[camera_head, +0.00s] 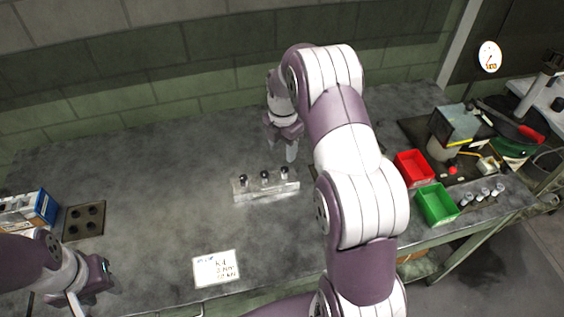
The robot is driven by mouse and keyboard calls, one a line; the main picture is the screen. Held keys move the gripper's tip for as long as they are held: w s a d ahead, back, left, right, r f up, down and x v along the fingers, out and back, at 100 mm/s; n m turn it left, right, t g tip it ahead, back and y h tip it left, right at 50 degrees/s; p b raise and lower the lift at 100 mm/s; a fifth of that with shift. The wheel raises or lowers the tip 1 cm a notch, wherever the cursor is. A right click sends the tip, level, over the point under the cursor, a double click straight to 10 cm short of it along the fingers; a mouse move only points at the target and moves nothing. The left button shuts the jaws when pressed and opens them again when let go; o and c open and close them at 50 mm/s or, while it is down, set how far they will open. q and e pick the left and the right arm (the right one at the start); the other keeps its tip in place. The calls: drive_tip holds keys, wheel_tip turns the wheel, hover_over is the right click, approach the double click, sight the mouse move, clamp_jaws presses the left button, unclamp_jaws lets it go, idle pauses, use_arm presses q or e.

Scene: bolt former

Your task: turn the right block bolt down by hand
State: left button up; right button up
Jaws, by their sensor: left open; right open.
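The metal block (266,187) lies on the grey workbench near its middle. Several dark-headed bolts stand in a row along its top. The right block bolt (285,172) is at the block's right end and looks upright. My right gripper (289,148) is open above and behind the right end of the block, its fingers pointing down. It looks apart from the right bolt. My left gripper (103,277) is open and empty over the bench's front left corner, far from the block.
A white card (216,268) lies at the front. A dark plate with holes (84,221) and a blue box (40,207) sit left. Red (413,168) and green (436,204) bins and several metal pieces stand right. Bench left of the block is clear.

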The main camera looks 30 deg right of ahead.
sight(283, 170)
drive_tip(key=f+p, duration=0.1)
drive_tip(key=f, duration=0.6)
drive_tip(key=shift+s+f, duration=0.15)
drive_tip(key=shift+s, duration=0.05)
drive_tip(key=shift+w+f, duration=0.2)
drive_tip(key=shift+f, duration=0.05)
drive_tip(key=shift+r, duration=0.1)
clamp_jaws()
